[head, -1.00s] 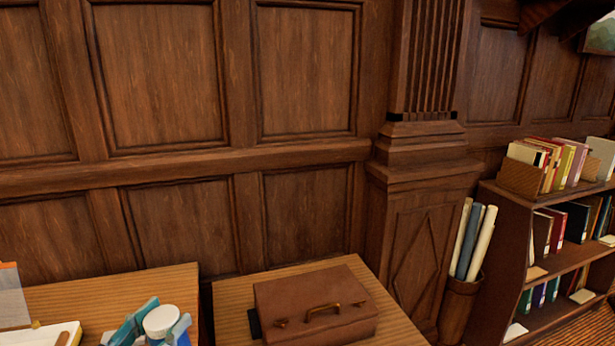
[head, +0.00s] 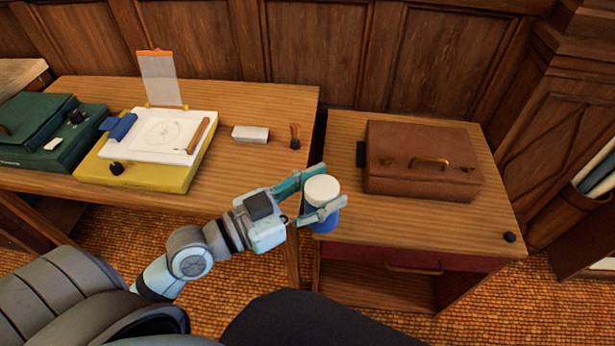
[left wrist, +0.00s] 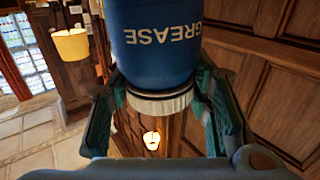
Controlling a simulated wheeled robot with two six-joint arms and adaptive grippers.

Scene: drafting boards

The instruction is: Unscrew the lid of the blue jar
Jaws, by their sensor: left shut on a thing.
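The blue jar (head: 323,222) with its white lid (head: 322,187) is between the fingers of my left gripper (head: 321,198). The gripper is shut on the jar from its two sides. In the head view the jar is upright, lid on top, in front of the left edge of the right-hand table. The left wrist view shows the jar's blue body (left wrist: 155,45) with upside-down GREASE lettering and the ribbed lid (left wrist: 160,103) on it. The fingertips sit beside the body near the lid. No supporting surface shows under the jar. My right gripper is out of view.
A brown case (head: 420,165) and a small black knob (head: 509,237) are on the right table (head: 400,228). The left table (head: 250,110) holds a drawing board (head: 150,175), a white block (head: 250,134), a small brown item (head: 295,137) and green cases (head: 50,145). A gap separates the tables.

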